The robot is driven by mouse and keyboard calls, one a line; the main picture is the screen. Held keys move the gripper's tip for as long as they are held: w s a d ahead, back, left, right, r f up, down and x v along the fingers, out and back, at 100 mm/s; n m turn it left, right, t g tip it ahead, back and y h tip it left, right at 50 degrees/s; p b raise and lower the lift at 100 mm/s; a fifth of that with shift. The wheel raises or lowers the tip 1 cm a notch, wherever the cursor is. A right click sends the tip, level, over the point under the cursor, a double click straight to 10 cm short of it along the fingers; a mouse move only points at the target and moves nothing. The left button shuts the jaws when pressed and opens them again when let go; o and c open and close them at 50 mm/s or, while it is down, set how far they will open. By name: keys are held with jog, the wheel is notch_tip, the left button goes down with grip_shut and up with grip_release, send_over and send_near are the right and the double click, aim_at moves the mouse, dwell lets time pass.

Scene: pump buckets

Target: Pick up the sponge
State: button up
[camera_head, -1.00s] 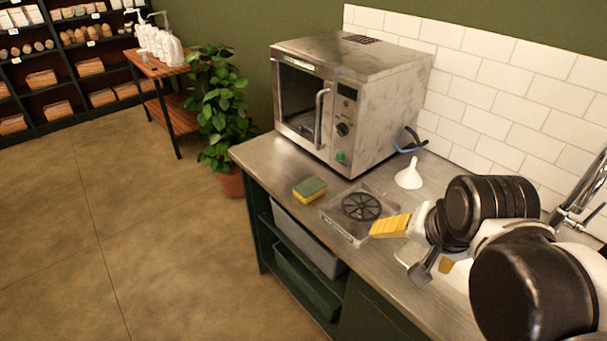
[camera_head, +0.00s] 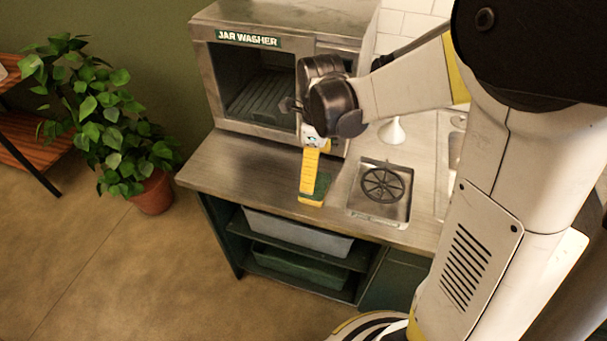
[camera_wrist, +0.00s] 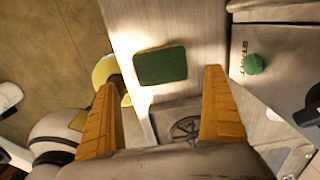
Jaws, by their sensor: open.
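The sponge, a small block with a green top and yellow lower layer, lies flat on the metal counter near its front edge. In the head view it (camera_head: 322,186) is partly hidden behind my yellow finger. In the wrist view its green face (camera_wrist: 161,66) shows fully, just beyond and between my fingertips. My gripper (camera_head: 308,186) points down over the sponge in the head view. In the wrist view my gripper (camera_wrist: 160,78) has its two yellow fingers spread wide, with nothing held. I cannot tell the exact height of the fingertips above the sponge.
The jar washer (camera_head: 255,85) stands behind the sponge, close to my wrist. A square rinser plate (camera_head: 380,213) is set in the counter to the right. A white funnel (camera_head: 391,133) stands behind it. The counter left of the sponge is clear (camera_head: 225,165).

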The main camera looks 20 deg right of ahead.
notch_tip(320, 180, down, 3)
jog(key=shift+d+r+b, duration=0.1)
jog(key=shift+d+b, duration=0.05)
jog(key=shift+b, duration=0.2)
jog(key=shift+w+f+b, duration=0.1)
jog(key=shift+f+b, duration=1.2)
jog(key=shift+f, duration=1.45)
jog(key=c, duration=0.6)
